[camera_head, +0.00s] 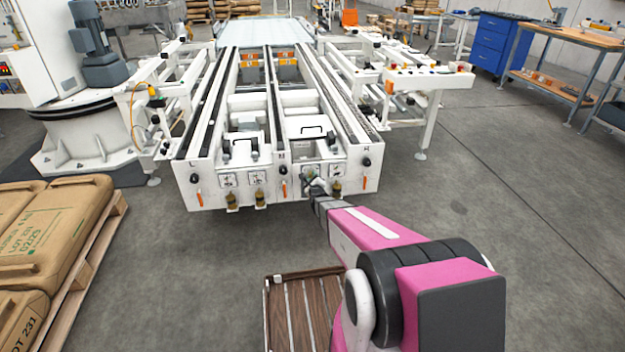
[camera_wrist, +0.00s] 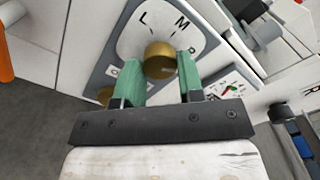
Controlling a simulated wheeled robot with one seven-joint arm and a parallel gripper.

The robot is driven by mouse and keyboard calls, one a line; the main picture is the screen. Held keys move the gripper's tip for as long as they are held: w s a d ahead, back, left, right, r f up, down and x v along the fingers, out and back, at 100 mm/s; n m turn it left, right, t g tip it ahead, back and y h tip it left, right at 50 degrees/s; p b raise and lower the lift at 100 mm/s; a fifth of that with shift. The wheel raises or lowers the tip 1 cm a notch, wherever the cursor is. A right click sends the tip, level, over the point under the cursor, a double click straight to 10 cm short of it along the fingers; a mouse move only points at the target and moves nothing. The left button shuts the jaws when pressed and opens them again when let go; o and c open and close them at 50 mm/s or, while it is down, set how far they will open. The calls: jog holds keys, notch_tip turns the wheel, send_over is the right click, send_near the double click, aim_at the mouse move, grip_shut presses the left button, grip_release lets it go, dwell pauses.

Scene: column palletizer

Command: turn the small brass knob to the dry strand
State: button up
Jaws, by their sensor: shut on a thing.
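The small brass knob (camera_wrist: 160,54) sits on a white dial plate (camera_wrist: 146,28) with the letters L and M printed along its upper edge in the wrist view. My gripper (camera_wrist: 158,70) has its green fingers shut on the knob, one on either side. I cannot tell which letter the knob points to. In the head view my gripper (camera_head: 313,186) is at the front panel of the white chain conveyor (camera_head: 213,195), right of its middle, and hides the knob there.
Another brass piece (camera_wrist: 105,95) shows left of my fingers. A gauge plate with coloured marks (camera_wrist: 236,92) lies to the right. Orange handles (camera_head: 284,190) hang on the panel. A slatted wooden pallet (camera_head: 300,310) lies below my arm; sacks on a pallet (camera_head: 95,255) stand at left.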

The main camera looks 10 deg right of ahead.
dwell(0.4)
jog(key=o, duration=0.9)
jog(key=s, duration=1)
jog(key=shift+s, duration=0.4)
